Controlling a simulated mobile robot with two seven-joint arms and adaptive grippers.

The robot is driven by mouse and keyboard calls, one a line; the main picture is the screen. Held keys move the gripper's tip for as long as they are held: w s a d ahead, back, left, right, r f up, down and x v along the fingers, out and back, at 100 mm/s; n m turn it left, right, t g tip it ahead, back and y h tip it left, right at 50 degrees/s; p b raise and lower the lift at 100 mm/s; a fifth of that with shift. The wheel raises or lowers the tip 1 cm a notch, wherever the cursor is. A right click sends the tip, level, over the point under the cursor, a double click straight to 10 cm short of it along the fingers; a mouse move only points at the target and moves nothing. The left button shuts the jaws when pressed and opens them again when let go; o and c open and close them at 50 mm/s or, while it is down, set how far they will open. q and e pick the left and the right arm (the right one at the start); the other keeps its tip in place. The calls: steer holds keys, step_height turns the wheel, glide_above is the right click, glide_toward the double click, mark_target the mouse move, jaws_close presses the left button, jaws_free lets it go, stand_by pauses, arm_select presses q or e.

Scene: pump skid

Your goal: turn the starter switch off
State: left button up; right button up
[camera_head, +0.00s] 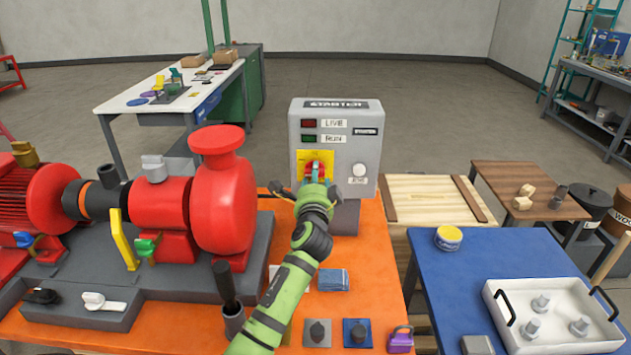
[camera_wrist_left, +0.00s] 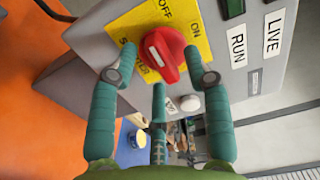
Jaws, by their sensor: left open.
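The starter box (camera_head: 335,118) is a grey cabinet at the back edge of the orange bench. Its red rotary switch (camera_head: 316,170) sits on a yellow plate at lower left of the front face. In the left wrist view, the red knob (camera_wrist_left: 165,52) has a white mark, and the plate reads OFF and ON; I cannot tell for certain which label the mark points to. My left gripper (camera_head: 312,186) is in front of the switch. Its teal fingers (camera_wrist_left: 158,88) are spread open around the knob, with no clear grip on it. My right gripper is not in view.
A round white button (camera_head: 359,170) is right of the switch. LIVE and RUN lamps (camera_head: 309,130) are above. The red pump (camera_head: 222,190) stands left of my arm. A blue table (camera_head: 450,285) with a white tray (camera_head: 505,300) is at right.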

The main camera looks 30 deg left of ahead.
arm_select(q)
steer(key=v, duration=1.2)
steer(key=shift+s+f, duration=0.1)
